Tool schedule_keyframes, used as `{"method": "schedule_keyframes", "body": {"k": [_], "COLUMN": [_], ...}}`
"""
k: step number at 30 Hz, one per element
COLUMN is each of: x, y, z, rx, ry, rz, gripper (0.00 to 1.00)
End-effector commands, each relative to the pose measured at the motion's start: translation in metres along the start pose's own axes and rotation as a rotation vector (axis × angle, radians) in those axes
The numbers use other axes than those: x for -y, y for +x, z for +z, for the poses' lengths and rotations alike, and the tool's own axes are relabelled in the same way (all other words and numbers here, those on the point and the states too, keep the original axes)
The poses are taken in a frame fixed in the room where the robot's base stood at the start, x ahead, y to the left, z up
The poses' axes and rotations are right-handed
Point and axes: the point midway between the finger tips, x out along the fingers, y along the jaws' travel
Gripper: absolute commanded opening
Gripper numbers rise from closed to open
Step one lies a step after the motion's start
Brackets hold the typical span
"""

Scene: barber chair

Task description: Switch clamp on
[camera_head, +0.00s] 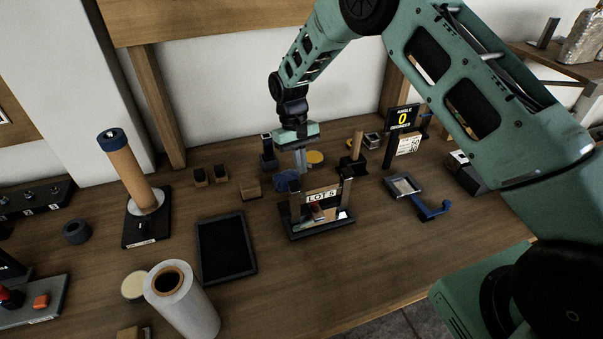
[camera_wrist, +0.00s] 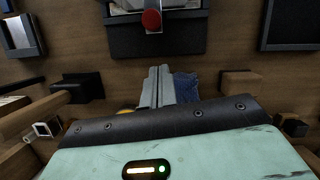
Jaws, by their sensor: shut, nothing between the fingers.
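My gripper (camera_head: 300,168) is shut and empty, pointing down behind the fixture with the "LOT 6" sign (camera_head: 321,196). In the wrist view its two fingers (camera_wrist: 160,74) lie side by side. A red knob on a metal bar (camera_wrist: 152,19) shows ahead of them at the top of that view, apart from the fingers, over a dark base (camera_wrist: 157,40). Another device with a red knob (camera_head: 12,296) and an orange block (camera_head: 41,301) is at the left edge of the head view. I cannot tell for sure which part is the clamp or how it is set.
A blue cloth (camera_head: 287,181) lies close beside my fingers. A wooden block (camera_head: 249,188), an upright wooden handle (camera_head: 357,147) and an "ANGLE 0" display (camera_head: 402,117) stand around. A black tray (camera_head: 226,248) and a white roll (camera_head: 183,304) are nearer.

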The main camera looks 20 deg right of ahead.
Motion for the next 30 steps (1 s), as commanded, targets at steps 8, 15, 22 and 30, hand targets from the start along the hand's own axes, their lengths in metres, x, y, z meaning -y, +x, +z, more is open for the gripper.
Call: {"method": "schedule_keyframes", "body": {"k": [8,15,22,30], "x": [0.0,0.0,0.0,0.0], "y": [-0.043,-0.068,-0.071,-0.071], "z": [-0.002,-0.001,0.0,0.0], "rx": [-0.004,-0.001,0.001,0.001], "ry": [0.0,0.0,0.0,0.0], "rz": [0.0,0.0,0.0,0.0], "gripper": [0.0,0.0,0.0,0.0]}}
